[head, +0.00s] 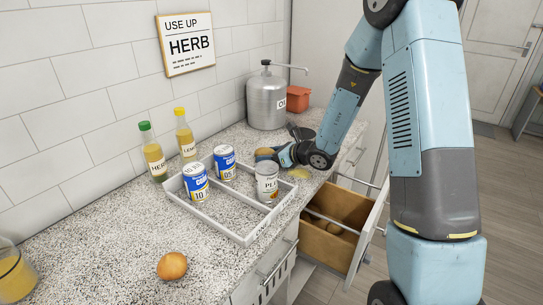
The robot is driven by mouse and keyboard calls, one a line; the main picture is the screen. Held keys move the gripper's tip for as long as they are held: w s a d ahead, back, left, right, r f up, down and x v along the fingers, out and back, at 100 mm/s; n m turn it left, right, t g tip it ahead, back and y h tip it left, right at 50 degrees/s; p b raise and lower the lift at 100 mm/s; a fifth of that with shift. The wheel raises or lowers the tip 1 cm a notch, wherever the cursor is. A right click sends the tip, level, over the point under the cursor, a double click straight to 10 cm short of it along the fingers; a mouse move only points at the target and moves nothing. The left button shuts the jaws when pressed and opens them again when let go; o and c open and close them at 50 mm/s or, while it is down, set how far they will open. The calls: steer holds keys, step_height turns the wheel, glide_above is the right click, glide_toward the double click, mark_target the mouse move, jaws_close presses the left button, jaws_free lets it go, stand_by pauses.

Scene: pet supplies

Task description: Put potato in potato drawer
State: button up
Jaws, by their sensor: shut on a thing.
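My gripper (274,154) is low over the far part of the counter, behind the white tray. It is shut on a brown rounded thing, which looks like the potato (264,154); the fingers hide part of it. I cannot tell whether it touches the counter. The open wooden drawer (356,212) sticks out from the cabinet at the right, below and to the right of my gripper. Brown rounded things, likely potatoes (335,228), lie inside it.
A white divided tray (249,240) holds several cans. An onion-like bulb (172,266) lies in front. A small yellowish thing (300,173) lies near the counter edge. A metal dispenser (267,100), an orange pot (298,96) and two bottles (154,155) stand behind.

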steer(key=shift+f, duration=0.1)
steer(key=o, duration=1.2)
steer(key=shift+c, duration=0.2)
steer(key=v, duration=1.2)
steer(key=shift+s, duration=0.1)
